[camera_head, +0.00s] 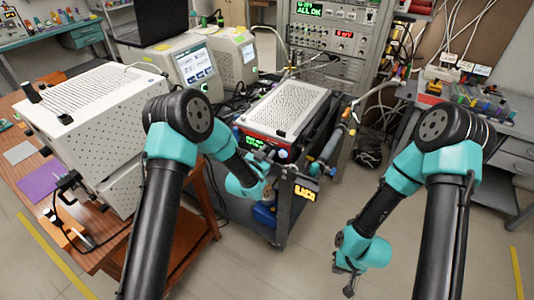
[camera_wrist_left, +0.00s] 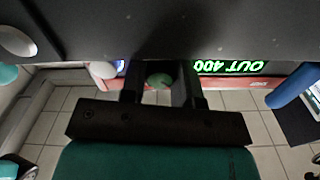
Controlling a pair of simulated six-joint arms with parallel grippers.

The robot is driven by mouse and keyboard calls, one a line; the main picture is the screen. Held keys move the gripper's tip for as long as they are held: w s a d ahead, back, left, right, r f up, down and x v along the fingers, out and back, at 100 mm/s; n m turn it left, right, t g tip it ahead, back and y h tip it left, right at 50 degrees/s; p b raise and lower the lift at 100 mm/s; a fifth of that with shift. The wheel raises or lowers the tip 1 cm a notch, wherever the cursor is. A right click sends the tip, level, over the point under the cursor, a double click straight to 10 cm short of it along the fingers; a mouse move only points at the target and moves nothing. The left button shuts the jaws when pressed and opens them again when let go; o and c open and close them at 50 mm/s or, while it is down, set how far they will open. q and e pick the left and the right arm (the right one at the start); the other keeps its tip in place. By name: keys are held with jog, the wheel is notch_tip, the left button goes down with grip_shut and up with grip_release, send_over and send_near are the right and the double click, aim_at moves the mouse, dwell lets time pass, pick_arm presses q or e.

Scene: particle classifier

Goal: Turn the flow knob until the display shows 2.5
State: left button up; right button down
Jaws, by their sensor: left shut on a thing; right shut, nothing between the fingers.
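A green knob (camera_wrist_left: 160,80) shows between the two fingers of my left gripper (camera_wrist_left: 160,88) in the left wrist view. The gripper is shut on it, and the fingers hide its sides. Next to it a green display (camera_wrist_left: 228,67) appears upside down and reads "OUT 400". In the head view my left gripper (camera_head: 268,156) is at the red front of a perforated white box (camera_head: 285,108), with the small green display (camera_head: 253,142) beside it. My right gripper (camera_head: 347,278) is shut and empty, low over the floor.
The box stands on a dark cart with a pipe (camera_head: 335,140) along its right side. A large white perforated case (camera_head: 95,115) is on the wooden table at left. An instrument rack (camera_head: 335,40) stands behind. Open floor lies at front right.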

pick_arm(q)
jog(key=o, duration=0.9)
jog(key=v, duration=1.7)
jog(key=shift+s+a, duration=0.1)
jog(key=shift+s, duration=0.05)
